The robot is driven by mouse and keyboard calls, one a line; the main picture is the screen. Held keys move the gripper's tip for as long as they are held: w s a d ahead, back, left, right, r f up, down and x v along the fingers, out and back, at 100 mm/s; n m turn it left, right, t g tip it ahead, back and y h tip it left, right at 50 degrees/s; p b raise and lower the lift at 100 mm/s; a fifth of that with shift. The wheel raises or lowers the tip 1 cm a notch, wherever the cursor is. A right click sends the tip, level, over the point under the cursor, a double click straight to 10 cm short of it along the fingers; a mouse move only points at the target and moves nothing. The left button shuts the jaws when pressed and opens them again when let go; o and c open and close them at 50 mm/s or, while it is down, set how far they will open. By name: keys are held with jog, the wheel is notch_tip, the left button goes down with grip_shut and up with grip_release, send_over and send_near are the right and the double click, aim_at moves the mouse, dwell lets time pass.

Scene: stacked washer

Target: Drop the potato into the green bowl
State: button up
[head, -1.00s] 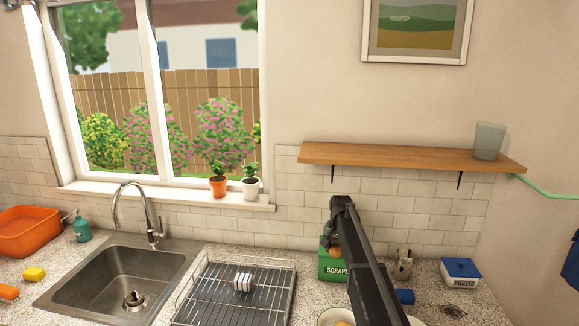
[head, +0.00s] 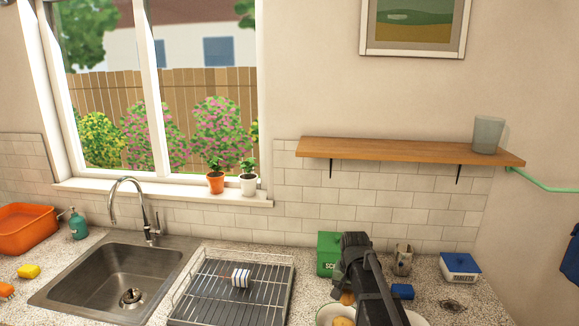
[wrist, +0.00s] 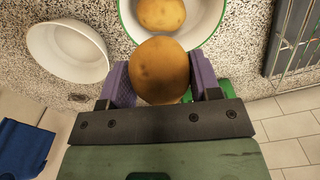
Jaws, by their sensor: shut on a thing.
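My gripper (wrist: 158,82) is shut on a brown potato (wrist: 160,68), held between its purple finger pads. In the head view the held potato (head: 347,298) shows below my dark gripper. A white bowl with a green rim (wrist: 128,22) lies just beyond it in the wrist view, with another potato (wrist: 161,13) inside. The held potato overlaps the bowl's near edge in that view; the gap between them cannot be judged. In the head view the green-rimmed bowl (head: 325,313) is cut off at the bottom edge, with its potato (head: 342,321) partly visible.
A plain white bowl (wrist: 68,50) stands beside the green-rimmed one. A green scraps box (head: 328,255) stands behind my gripper. A dish rack (head: 236,285) is to the left. A blue block (head: 402,291), a utensil pot (head: 403,260) and a tablets box (head: 460,267) are to the right.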

notch_tip(320, 180, down, 5)
jog(key=b, duration=0.3)
jog(key=shift+r+b, duration=0.1)
jog(key=shift+b, duration=0.2)
jog(key=shift+r, duration=0.1)
jog(key=o, duration=1)
jog(key=shift+o, duration=0.2)
notch_tip(320, 180, up, 11)
jog(key=p, duration=1.1)
jog(key=shift+r, duration=0.15)
jog(key=shift+f, duration=0.2)
